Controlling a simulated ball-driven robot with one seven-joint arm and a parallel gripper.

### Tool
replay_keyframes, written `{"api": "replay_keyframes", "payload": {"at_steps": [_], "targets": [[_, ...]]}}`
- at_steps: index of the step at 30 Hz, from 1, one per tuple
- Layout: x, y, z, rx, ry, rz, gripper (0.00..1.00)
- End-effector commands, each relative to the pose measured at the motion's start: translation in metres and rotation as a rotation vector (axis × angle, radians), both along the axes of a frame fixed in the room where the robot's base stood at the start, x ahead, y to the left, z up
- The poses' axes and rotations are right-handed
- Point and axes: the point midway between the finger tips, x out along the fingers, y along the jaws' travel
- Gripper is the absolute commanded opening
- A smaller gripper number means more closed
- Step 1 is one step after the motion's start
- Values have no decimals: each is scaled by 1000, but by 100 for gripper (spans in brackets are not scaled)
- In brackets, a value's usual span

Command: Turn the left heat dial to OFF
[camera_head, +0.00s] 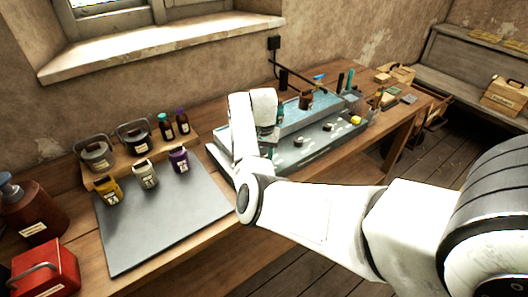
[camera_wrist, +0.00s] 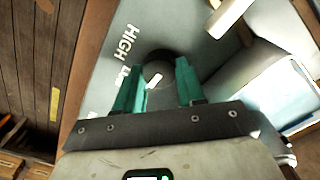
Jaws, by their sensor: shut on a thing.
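The dark round heat dial (camera_wrist: 154,72) with a white pointer mark sits on the pale grey panel in the wrist view. White lettering reading HIGH, and another word partly hidden by a finger, is printed beside it. My gripper (camera_wrist: 158,66) has its teal fingers on either side of the dial and is shut on it. In the head view, my arm covers the left end of the grey machine (camera_head: 312,152), so this dial is hidden there. A bit of teal finger shows beside my white wrist. The OFF mark cannot be read in either view.
Two dark knobs, a nearer one (camera_head: 298,142) and a farther one (camera_head: 327,127), show along the machine's front. A grey mat (camera_head: 150,225) lies left of it, with small labelled containers at its back edge. Tools and a yellow item (camera_head: 356,120) stand at the right.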

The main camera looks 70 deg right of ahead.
Motion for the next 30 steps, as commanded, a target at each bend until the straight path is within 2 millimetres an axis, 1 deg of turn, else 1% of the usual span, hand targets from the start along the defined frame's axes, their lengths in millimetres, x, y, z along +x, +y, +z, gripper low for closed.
{"api": "replay_keyframes", "payload": {"at_steps": [6,18,19,26,30], "targets": [[1,-1,2,-2,-3,39,9],[1,-1,1,-3,-3,45,9],[1,-1,1,-3,-3,45,42],[1,0,1,-2,-1,44,64],[1,0,0,-2,-1,43,64]]}}
